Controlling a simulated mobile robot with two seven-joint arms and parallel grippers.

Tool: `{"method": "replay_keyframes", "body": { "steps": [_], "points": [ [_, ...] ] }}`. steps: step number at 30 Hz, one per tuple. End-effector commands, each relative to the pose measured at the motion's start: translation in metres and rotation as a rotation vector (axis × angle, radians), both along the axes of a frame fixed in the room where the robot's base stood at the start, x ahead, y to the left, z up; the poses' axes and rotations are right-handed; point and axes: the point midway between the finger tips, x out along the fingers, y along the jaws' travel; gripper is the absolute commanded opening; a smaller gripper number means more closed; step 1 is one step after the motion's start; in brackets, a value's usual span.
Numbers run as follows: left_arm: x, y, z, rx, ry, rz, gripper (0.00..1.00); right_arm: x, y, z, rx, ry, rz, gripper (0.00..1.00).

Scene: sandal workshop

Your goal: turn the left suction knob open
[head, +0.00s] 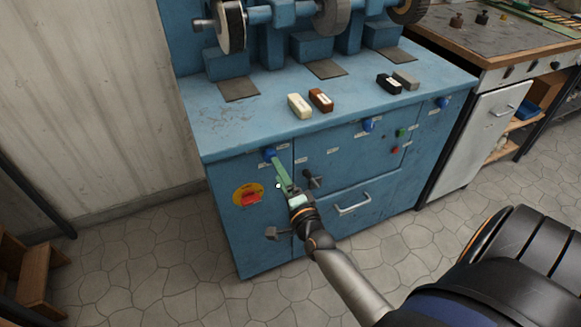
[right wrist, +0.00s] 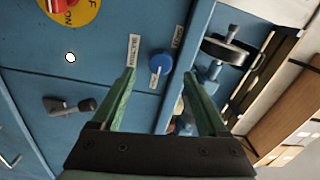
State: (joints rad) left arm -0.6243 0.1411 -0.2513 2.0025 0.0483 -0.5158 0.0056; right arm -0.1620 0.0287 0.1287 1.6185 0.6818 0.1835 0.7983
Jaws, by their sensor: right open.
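The left suction knob (head: 270,154) is a round blue knob near the top of the front of the blue cabinet, at its left end. In the right wrist view the knob (right wrist: 160,63) has a small white mark and a white label on either side. My right gripper (head: 275,164) has green fingers and is open, pointing at the knob. In the right wrist view the knob shows between the two fingertips (right wrist: 159,74), with space on both sides. I cannot tell whether the fingertips reach around it. My left gripper is not in view.
Other blue knobs (head: 368,125) (head: 443,102) sit further right. A red switch on a yellow disc (head: 249,196) is below left of the knob. A dark lever (head: 312,180) and a drawer handle (head: 352,206) stick out. Grinding wheels (head: 231,25) stand on top.

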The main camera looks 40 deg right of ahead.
Motion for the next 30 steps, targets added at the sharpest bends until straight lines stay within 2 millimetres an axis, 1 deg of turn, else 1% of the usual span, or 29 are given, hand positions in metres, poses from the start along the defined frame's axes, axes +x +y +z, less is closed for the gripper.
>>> {"method": "replay_keyframes", "body": {
  "steps": [1, 6, 9, 12, 18, 30],
  "points": [
    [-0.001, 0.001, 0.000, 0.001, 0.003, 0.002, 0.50, -0.012, 0.003, -0.001, 0.001, 0.003, 0.001, 0.77],
    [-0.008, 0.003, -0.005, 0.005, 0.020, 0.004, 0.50, -0.044, 0.011, -0.002, 0.001, 0.002, 0.001, 0.77],
    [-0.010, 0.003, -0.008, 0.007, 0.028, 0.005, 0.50, -0.057, 0.014, -0.003, 0.001, 0.001, 0.001, 0.77],
    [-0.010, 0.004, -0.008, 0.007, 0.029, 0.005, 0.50, -0.067, 0.016, -0.003, 0.001, 0.000, 0.000, 0.77],
    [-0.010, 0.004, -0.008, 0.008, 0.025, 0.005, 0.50, -0.074, 0.018, -0.003, 0.002, -0.001, 0.000, 0.77],
    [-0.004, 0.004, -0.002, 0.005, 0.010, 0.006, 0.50, -0.074, 0.018, -0.003, 0.001, -0.001, 0.000, 0.77]
  ]
}}
